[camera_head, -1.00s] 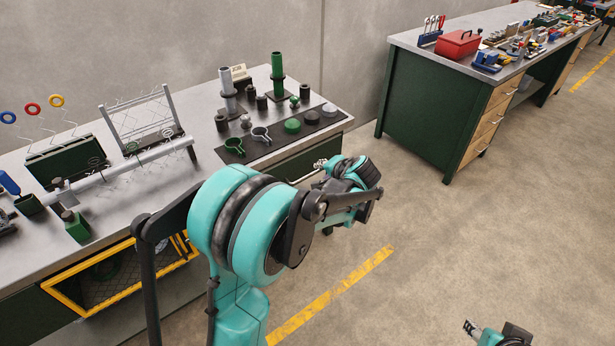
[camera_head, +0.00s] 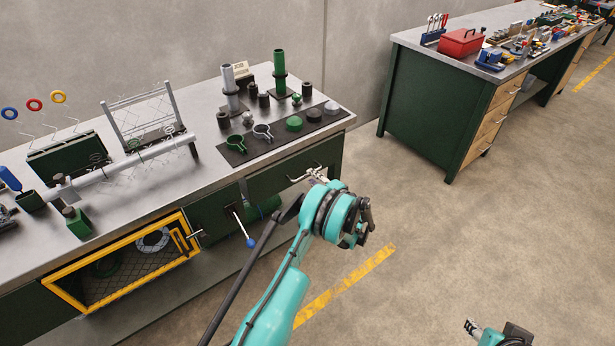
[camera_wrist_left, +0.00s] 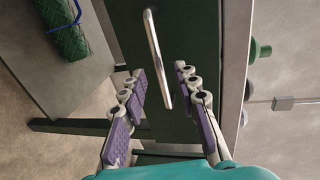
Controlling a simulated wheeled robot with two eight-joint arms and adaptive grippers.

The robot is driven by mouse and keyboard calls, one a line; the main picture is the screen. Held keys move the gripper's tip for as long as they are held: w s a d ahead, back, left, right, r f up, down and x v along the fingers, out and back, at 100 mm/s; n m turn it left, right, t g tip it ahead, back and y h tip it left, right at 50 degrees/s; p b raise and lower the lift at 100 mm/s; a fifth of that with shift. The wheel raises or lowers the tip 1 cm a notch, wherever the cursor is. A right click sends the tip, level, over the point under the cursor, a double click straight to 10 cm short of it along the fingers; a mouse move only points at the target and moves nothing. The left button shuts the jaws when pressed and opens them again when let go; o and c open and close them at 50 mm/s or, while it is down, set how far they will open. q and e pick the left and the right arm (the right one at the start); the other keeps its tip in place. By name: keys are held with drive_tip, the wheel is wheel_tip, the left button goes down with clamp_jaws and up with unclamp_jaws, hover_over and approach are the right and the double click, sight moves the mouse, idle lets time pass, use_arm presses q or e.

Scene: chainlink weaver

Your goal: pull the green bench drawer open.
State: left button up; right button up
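The green bench drawer (camera_head: 272,180) is in the near bench's front, below the right end of the worktop, and looks shut. It also fills the middle of the left wrist view (camera_wrist_left: 188,28). Its pale metal bar handle (camera_wrist_left: 157,52) runs down between my left fingers in that view. My left gripper (camera_head: 316,175) is at the drawer front; in the left wrist view it (camera_wrist_left: 161,76) is open, with a purple-padded finger on each side of the handle's lower part. Contact is not visible. My right gripper (camera_head: 470,327) is low at the picture's bottom right, empty, its opening unclear.
A yellow-framed mesh door (camera_head: 120,295) and a blue-knobbed lever (camera_head: 250,243) are left of my arm. The floor (camera_head: 430,235) to the right is clear.

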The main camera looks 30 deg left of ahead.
use_arm(q)
drive_tip(key=b+x, duration=0.1)
drive_tip(key=x, duration=0.3)
drive_tip(key=shift+a, duration=0.1)
clamp_jaws()
